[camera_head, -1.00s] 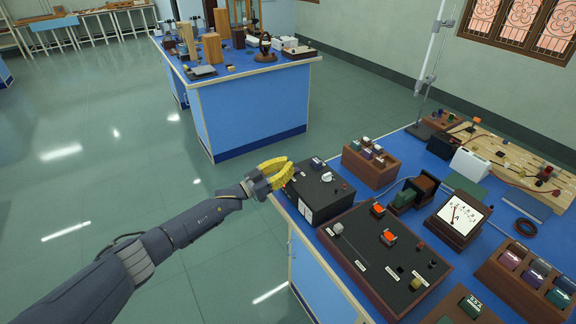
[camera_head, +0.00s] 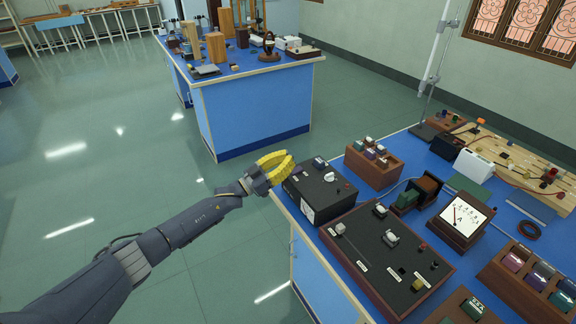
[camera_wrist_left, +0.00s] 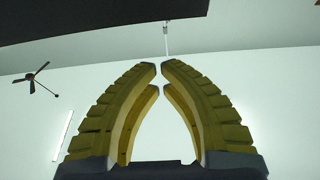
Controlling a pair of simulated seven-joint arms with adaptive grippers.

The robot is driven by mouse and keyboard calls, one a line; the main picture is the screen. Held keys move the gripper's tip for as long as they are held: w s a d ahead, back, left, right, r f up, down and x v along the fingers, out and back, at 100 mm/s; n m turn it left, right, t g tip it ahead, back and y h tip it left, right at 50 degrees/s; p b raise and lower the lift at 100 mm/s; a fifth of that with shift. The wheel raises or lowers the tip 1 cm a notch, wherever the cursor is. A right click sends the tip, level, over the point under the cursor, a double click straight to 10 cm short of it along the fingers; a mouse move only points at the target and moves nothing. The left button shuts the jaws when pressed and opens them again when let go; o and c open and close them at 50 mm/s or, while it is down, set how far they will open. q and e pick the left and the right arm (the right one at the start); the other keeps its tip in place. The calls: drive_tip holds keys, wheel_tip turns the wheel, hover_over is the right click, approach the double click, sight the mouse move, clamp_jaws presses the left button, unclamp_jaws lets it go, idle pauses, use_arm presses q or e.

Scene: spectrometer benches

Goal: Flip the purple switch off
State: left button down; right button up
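A black box (camera_head: 316,196) stands at the near left corner of the right-hand bench. A small dark purplish part (camera_head: 298,170) shows at its left end, right by my fingertips; it looks like the purple switch, but its position is too small to read. My left gripper (camera_head: 291,161) has yellow fingers and is at that end of the box. I cannot tell whether it touches. In the left wrist view the fingertips (camera_wrist_left: 160,68) nearly meet, with nothing between them. My right gripper is not in view.
A wooden block (camera_head: 365,174) with several plugs, an ammeter (camera_head: 460,218) and a stand (camera_head: 437,60) are to the right. Another bench (camera_head: 250,110) stands behind, with open floor at left.

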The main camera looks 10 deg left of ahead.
use_arm(q)
drive_tip(key=f+v, duration=0.2)
drive_tip(key=v, duration=0.7)
drive_tip(key=shift+d, duration=0.25)
drive_tip(key=shift+f, duration=0.1)
